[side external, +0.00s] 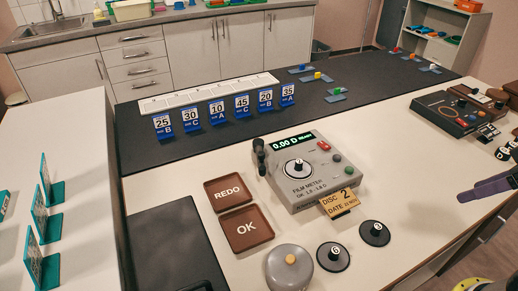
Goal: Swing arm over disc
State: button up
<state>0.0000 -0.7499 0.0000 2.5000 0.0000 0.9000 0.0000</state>
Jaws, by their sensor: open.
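The grey film meter (320,188) stands on the white worktop with its display reading 0.00 D READY. A pale disc with a dark rim and a raised knob (297,168) lies on its top. The black swing arm (260,158) appears at the meter's left edge, beside the disc and not over it. A yellow card reading DISC 2 (340,203) is at the meter's front. A purple-grey tapered part at the right edge appears to be my gripper (487,189), well to the right of the meter. Most of it is outside the picture; nothing shows held.
Brown REDO (228,192) and OK (246,229) trays lie left of the meter. Two black knobbed discs (332,257) (374,233) and a round grey lidded pot (289,270) stand in front. A dark control box (458,115) is at right. Worktop between meter and gripper is clear.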

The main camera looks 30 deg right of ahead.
jog(key=c, duration=0.5)
jog(key=shift+n+t, duration=0.4)
jog(key=shift+n, duration=0.2)
jog(key=r, duration=0.1)
jog(key=w+r, duration=0.1)
jog(key=r, duration=0.1)
jog(key=w+r, duration=0.1)
jog(key=shift+a+r, duration=0.2)
grip_shut()
jog(key=w+a+r+n+y, duration=0.15)
jog(key=w+a+r, duration=0.35)
jog(key=w, duration=0.7)
jog(key=w+a+r+n+y, duration=0.1)
jog(key=w+a+r+n, duration=0.2)
jog(key=w+r, duration=0.7)
jog(key=w+a+f+n, duration=0.1)
jog(key=w+a+f, duration=0.15)
jog(key=w, duration=0.25)
jog(key=w+a+f, duration=0.2)
jog(key=w+f, duration=0.2)
jog(key=w, duration=0.1)
jog(key=w+a+f+n+g, duration=0.1)
jog(key=w+a+f, duration=0.3)
jog(key=f, duration=0.5)
jog(key=w+a+f+n+g, duration=0.1)
jog(key=w+a+f+g, duration=0.1)
jog(key=w+a+f, duration=0.3)
notch_tip(320, 180, down, 4)
jog(key=shift+a+r, duration=0.15)
jog(key=shift+a, duration=0.45)
